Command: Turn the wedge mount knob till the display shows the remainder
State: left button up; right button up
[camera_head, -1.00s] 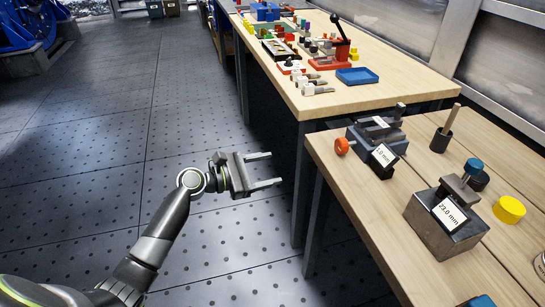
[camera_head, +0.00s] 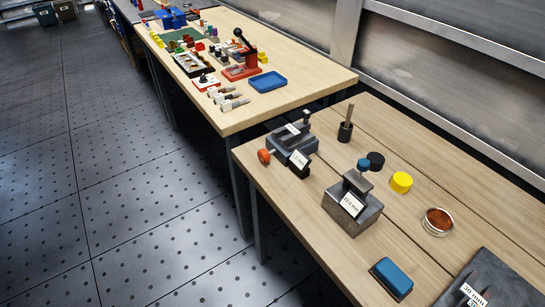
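A dark vise-like mount (camera_head: 291,141) stands near the left edge of the near bench, with an orange knob (camera_head: 264,156) on its left side. I take this to be the wedge mount. A small white display (camera_head: 299,158) on its front carries a mm reading, too small to read surely now. Neither of my grippers is in view, and nothing touches the orange knob.
The near bench (camera_head: 330,265) also holds a dark cup with a stick (camera_head: 345,131), a black cap (camera_head: 376,161), a yellow cylinder (camera_head: 401,182), a round tin (camera_head: 437,222), a blue pad (camera_head: 391,278) and a dark plate (camera_head: 500,283). The far bench (camera_head: 315,87) is crowded. Floor lies left.

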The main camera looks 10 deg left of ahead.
aim_at(263, 154)
jog(key=j+z, duration=0.1)
jog(key=z, duration=1.6)
jog(key=j+z, duration=0.3)
jog(key=z, duration=0.15)
jog(key=k+j+z, duration=0.1)
jog(key=j+z, duration=0.2)
jog(key=z, duration=0.15)
jog(key=k+j+z, duration=0.15)
jog(key=z, duration=0.3)
jog(key=k+j+z, duration=0.15)
jog(key=j+z, duration=0.15)
jog(key=z, duration=0.15)
jog(key=k+j+z, duration=0.35)
jog(key=k, duration=0.15)
jog(key=k+z, duration=0.35)
jog(key=k, duration=0.2)
jog(key=k+z, duration=0.3)
jog(key=k, duration=0.25)
